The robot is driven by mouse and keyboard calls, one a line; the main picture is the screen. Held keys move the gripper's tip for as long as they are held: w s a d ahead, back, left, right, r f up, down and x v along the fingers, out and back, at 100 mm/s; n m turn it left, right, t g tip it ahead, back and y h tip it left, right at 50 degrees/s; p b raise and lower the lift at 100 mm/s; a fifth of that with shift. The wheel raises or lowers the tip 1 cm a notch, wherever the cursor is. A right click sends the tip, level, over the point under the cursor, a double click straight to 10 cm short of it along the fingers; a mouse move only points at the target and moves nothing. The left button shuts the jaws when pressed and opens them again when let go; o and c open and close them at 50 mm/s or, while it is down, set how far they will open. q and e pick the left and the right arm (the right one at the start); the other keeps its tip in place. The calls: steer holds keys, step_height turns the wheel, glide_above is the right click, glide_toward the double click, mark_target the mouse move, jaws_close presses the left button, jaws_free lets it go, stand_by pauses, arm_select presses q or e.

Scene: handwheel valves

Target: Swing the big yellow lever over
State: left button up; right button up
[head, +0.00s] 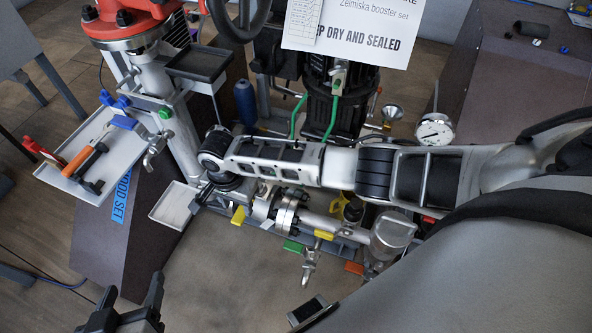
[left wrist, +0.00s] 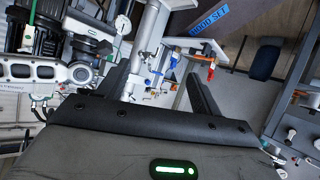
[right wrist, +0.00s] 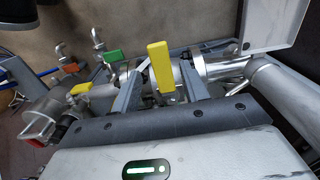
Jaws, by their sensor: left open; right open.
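The big yellow lever (right wrist: 160,62) stands up between the fingers of my right gripper (right wrist: 165,78) in the right wrist view. The gripper is open, with one finger on each side of the lever. I cannot tell whether either finger touches it. In the head view the lever (head: 238,216) shows on the pipe below the end of my right arm, whose fingers are mostly hidden there. My left gripper (head: 132,289) is open and empty at the bottom left, away from the lever. It also shows open in the left wrist view (left wrist: 157,76).
Flanged pipe (head: 286,214) runs beside the lever. Smaller handles, green (head: 292,246) and yellow (head: 323,235), sit further right along it. A pressure gauge (head: 434,131), a grey tray (head: 92,160) and a red handwheel valve (head: 120,22) stand nearby.

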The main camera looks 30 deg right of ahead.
mark_target(240, 215)
steer(key=shift+f, duration=0.6)
step_height(240, 215, down, 3)
steer(key=b, duration=0.4)
steer(key=shift+f+b, duration=0.1)
steer(key=shift+b, duration=0.2)
steer(key=shift+p, duration=0.5)
arm_select(q)
step_height(240, 215, down, 8)
steer(key=d+g, duration=0.2)
steer(key=shift+w+m+h, duration=0.25)
steer(key=shift+m+h, duration=0.05)
steer(key=shift+h, duration=0.1)
steer(key=shift+f, duration=0.15)
steer(key=shift+s+f, duration=0.1)
steer(key=shift+s, duration=0.1)
arm_select(e)
steer(key=c, duration=0.8)
